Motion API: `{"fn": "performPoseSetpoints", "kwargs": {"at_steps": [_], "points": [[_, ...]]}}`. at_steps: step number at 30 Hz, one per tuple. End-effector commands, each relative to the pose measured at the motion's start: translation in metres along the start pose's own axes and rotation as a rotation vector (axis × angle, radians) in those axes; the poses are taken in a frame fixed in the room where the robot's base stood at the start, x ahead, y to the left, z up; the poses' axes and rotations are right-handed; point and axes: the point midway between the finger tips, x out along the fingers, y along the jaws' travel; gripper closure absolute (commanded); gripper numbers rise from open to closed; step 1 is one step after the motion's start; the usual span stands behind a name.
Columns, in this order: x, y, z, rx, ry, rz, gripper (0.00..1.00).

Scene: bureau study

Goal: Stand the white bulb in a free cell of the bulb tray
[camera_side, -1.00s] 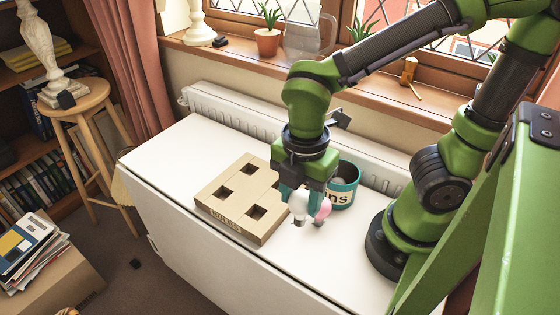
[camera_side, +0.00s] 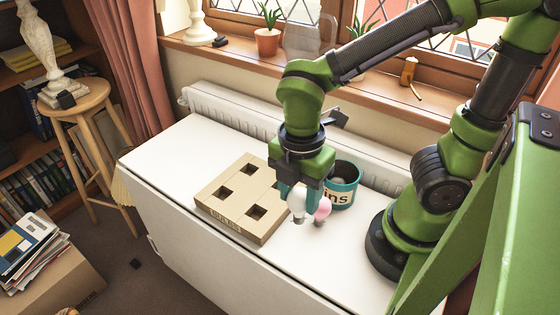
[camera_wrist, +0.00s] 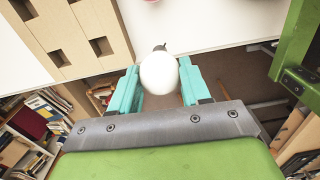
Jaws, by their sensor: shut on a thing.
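The white bulb (camera_side: 297,203) is between the teal fingers of my gripper (camera_side: 299,197), just right of the tray. In the wrist view the bulb (camera_wrist: 159,73) sits between the two fingertips (camera_wrist: 158,85), its dark base pointing away. My gripper is shut on it. I cannot tell whether the bulb still touches the table. The tan bulb tray (camera_side: 219,209) lies flat on the white table with several square cells; the ones I see look empty. It also shows at the upper left of the wrist view (camera_wrist: 70,32). My gripper partly hides its right side.
A pink bulb (camera_side: 322,208) is close to the right of the white one. A teal tin (camera_side: 342,192) stands just behind it. The white table (camera_side: 185,160) is clear left of the tray; its front edge is near. A radiator (camera_side: 235,110) runs along the back.

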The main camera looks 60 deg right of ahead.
Motion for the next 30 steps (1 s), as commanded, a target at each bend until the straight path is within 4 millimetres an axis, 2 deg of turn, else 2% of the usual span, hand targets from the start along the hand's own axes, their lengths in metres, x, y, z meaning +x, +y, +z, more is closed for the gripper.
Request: {"fn": "performPoseSetpoints", "kwargs": {"at_steps": [9, 12, 17, 30], "points": [[-0.002, 0.090, 0.009, 0.251, 0.000, -0.012, 0.75], [-0.006, 0.107, 0.008, 0.295, 0.008, 0.004, 0.75], [-0.006, 0.113, 0.007, 0.321, 0.012, 0.014, 0.75], [0.034, 0.112, 0.006, 0.318, 0.011, 0.013, 0.75]]}}
